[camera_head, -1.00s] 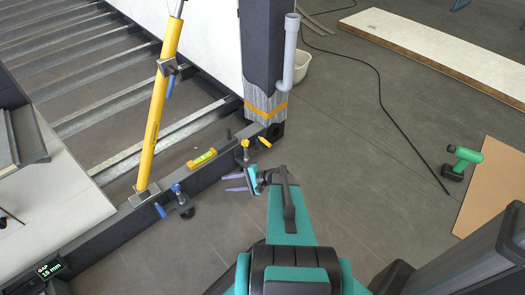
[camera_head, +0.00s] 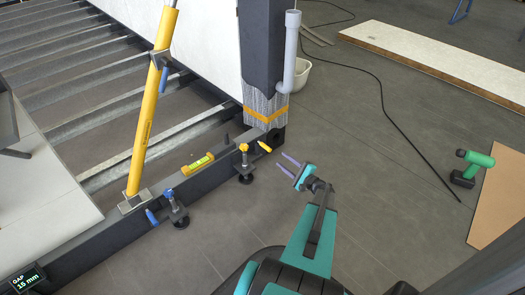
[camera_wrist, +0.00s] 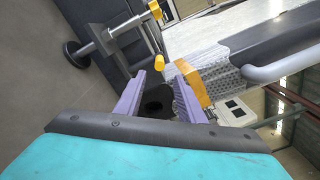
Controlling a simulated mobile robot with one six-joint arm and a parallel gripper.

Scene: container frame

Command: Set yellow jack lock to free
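The yellow jack (camera_head: 244,168) has a yellow knob on top and a dark round foot, and stands at the dark beam's side near the corner post. Its yellow lock lever (camera_head: 264,147) sticks out on the beam near the post base, tilted. In the wrist view the yellow lever (camera_wrist: 159,62) shows just beyond and between the fingertips, with the yellow knob (camera_wrist: 155,10) above. My gripper (camera_head: 284,164) has its two purple fingers apart and empty, pointing left, to the right of the lever and apart from it in the head view. The fingers also show in the wrist view (camera_wrist: 160,75).
A blue-knobbed jack (camera_head: 175,207) with a blue lever (camera_head: 152,217) stands further left along the beam. A spirit level (camera_head: 198,163) lies on the beam. A yellow prop (camera_head: 150,110) leans above. A wrapped post (camera_head: 265,105) with a grey pipe (camera_head: 290,55) stands behind.

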